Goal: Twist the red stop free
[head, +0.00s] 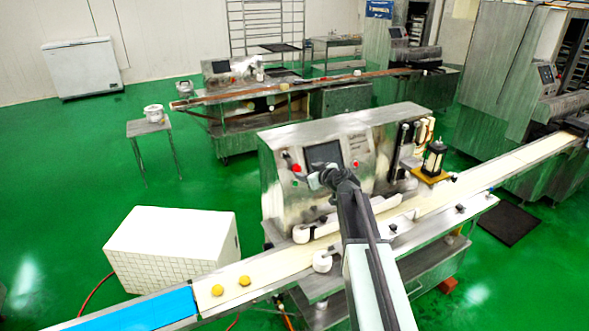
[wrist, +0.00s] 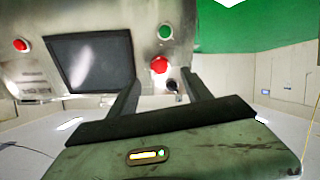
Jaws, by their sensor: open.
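The red stop (head: 296,169) is a round red knob on the steel machine's front panel, left of the dark screen (head: 325,153) in the head view. The wrist view is upside down; there the stop (wrist: 159,65) shows between and just beyond the tips of my open gripper (wrist: 160,76). Nothing is between the fingers. In the head view my gripper (head: 316,180) is in front of the panel, slightly right of the stop. The gap in depth to the stop is hard to tell.
A green button (wrist: 165,32) and a black knob (wrist: 172,86) sit close to the stop. Another red button (wrist: 20,45) is across the screen. The conveyor (head: 270,268) with two yellow balls (head: 231,287) runs below the panel. A white box (head: 172,248) stands left.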

